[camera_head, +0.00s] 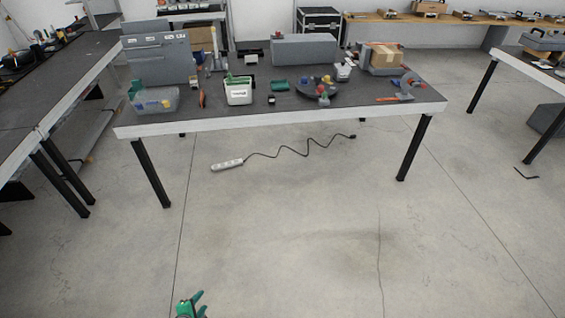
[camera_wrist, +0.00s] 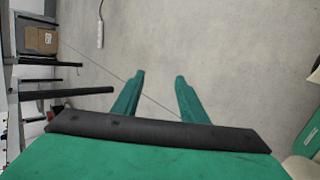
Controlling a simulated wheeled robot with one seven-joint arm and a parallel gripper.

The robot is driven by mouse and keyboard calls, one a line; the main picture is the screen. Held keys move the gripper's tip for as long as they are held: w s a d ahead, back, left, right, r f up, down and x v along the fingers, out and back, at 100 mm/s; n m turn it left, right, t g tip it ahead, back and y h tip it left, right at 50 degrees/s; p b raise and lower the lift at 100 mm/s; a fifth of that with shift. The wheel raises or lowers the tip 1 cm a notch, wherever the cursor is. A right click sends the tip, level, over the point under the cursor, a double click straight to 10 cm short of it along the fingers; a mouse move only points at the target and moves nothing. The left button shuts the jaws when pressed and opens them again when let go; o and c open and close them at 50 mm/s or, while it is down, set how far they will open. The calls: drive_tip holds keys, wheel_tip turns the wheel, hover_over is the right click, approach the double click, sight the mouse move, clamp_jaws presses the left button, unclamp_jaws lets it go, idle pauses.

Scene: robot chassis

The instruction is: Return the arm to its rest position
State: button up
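My gripper (camera_head: 194,305) is at the bottom edge of the head view, low in front of the table and over bare floor. Only its green fingers and a small part of its body show there. In the wrist view the two green fingers of my gripper (camera_wrist: 158,80) are spread apart with only floor between them. It is open and empty. The rest of my arm is out of the head view.
A dark-topped table (camera_head: 425,97) with several bins and tools stands ahead, well beyond my gripper. A white power strip (camera_head: 227,164) with a black cord lies on the floor beneath it. More benches stand left and right. The floor (camera_head: 290,250) in front is clear.

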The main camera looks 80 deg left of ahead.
drive_tip(key=w+d+r+m+t, duration=0.2)
drive_tip(key=w+r+m, duration=0.4)
drive_tip(key=w+m, duration=0.3)
drive_tip(key=w+d+r+m+t, duration=0.1)
drive_tip(key=w+r+m+t, duration=0.1)
drive_tip(key=w+r+m, duration=0.55)
drive_tip(key=w+d+r+m+t, duration=0.25)
drive_tip(key=w+d+m, duration=0.55)
drive_tip(key=w, duration=0.4)
drive_tip(key=w+d+r+m+t+h, duration=0.25)
drive_tip(key=w+d+r, duration=0.2)
drive_tip(key=d, duration=0.45)
drive_tip(key=w+d+r+m+t+h, duration=0.2)
drive_tip(key=w+d+r+m, duration=0.25)
drive_tip(key=d, duration=0.45)
drive_tip(key=d+r+m+t+h, duration=0.1)
drive_tip(key=d+r, duration=0.3)
drive_tip(key=d, duration=0.1)
drive_tip(key=w+d+r+m+t+h, duration=0.1)
drive_tip(key=d+r+m, duration=0.1)
drive_tip(key=d+r, duration=0.3)
drive_tip(key=d+r+m+h, duration=0.2)
drive_tip(key=d+r, duration=0.2)
drive_tip(key=d, duration=0.2)
drive_tip(key=shift+w+d+r+t, duration=0.1)
drive_tip(key=shift+w+r+t, duration=0.2)
drive_tip(key=shift+r+t, duration=0.1)
